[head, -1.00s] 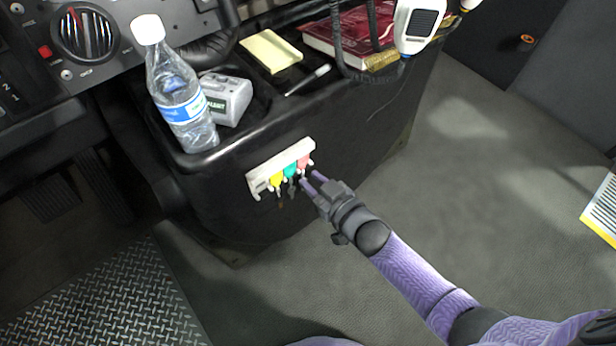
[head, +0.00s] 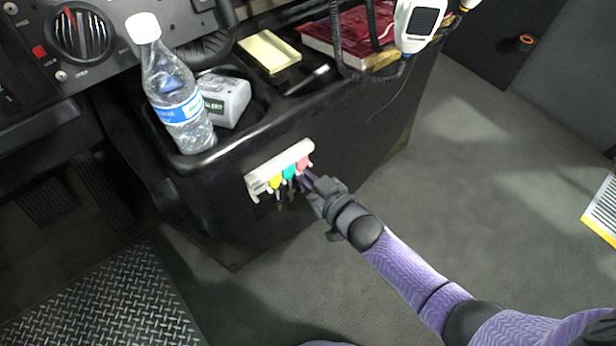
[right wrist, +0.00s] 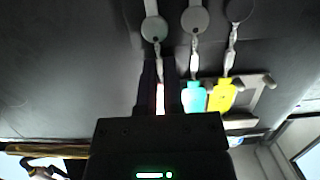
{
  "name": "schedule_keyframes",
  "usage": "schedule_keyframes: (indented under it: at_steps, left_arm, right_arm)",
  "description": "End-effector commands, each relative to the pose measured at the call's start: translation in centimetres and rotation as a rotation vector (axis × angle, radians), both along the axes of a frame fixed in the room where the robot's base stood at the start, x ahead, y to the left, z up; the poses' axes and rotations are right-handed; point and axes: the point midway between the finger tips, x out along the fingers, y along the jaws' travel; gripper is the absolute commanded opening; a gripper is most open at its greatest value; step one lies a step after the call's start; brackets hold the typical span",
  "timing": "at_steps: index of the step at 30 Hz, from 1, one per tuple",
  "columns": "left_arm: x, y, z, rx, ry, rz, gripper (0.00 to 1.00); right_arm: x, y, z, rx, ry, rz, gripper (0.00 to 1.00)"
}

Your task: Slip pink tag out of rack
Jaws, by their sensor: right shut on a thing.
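The white rack (head: 262,178) is fixed to the side of the black console. The pink tag (head: 304,162) is at its right end, beside a teal tag (head: 289,172) and a yellow tag (head: 275,182). My right gripper (head: 305,180) is at the pink tag, just below the rack. In the right wrist view, the gripper (right wrist: 160,92) is shut on the pink tag (right wrist: 160,99), mostly hidden between its dark fingers. The teal tag (right wrist: 194,97) and yellow tag (right wrist: 221,96) are close beside the fingers. My left gripper is not in view.
Above the rack, the console tray holds a water bottle (head: 180,105), a grey device (head: 226,98), a yellow notepad (head: 269,51) and a red book (head: 345,30). Round key heads (right wrist: 195,19) hang by the tags. Open floor (head: 455,190) lies to the right.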

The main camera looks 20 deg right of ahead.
Motion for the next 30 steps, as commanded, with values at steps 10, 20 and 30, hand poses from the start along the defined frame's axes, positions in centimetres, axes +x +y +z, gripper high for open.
schedule_keyframes:
  at_steps: [10,20,30]
  left_arm:
    - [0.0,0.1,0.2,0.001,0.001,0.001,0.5]
    - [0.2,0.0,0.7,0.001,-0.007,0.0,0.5]
    - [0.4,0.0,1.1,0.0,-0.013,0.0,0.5]
  right_arm:
    - [0.0,0.0,0.1,0.0,-0.001,0.0,0.0]
    - [-1.2,-0.4,0.2,-0.001,-0.001,0.0,0.0]
    - [-2.3,-0.8,0.2,0.0,-0.001,0.0,0.0]
